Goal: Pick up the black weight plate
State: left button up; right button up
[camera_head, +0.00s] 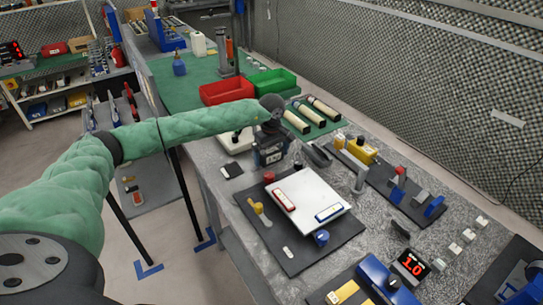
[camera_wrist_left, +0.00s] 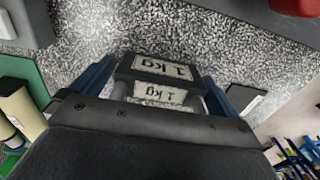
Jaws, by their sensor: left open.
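The black weight plate (camera_wrist_left: 158,67) with white "1 kg" labels sits on the speckled grey worktop in the left wrist view. My left gripper (camera_wrist_left: 160,84) is open, with one blue finger on each side of the plate. I cannot tell whether either finger touches it. In the head view my left gripper (camera_head: 271,146) is low over the worktop, and the plate's pale label (camera_head: 272,158) shows there; the gripper hides much of the plate. My right gripper is not in view.
A white panel (camera_head: 306,197) on a dark mat lies nearer on the worktop (camera_head: 228,199). Red (camera_head: 227,91) and green (camera_head: 271,82) bins are behind.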

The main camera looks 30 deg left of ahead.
pick_arm(q)
jog(key=c, duration=1.5)
jog(key=shift+r, duration=0.1)
jog(key=shift+c, duration=1)
jog(key=shift+r, duration=0.1)
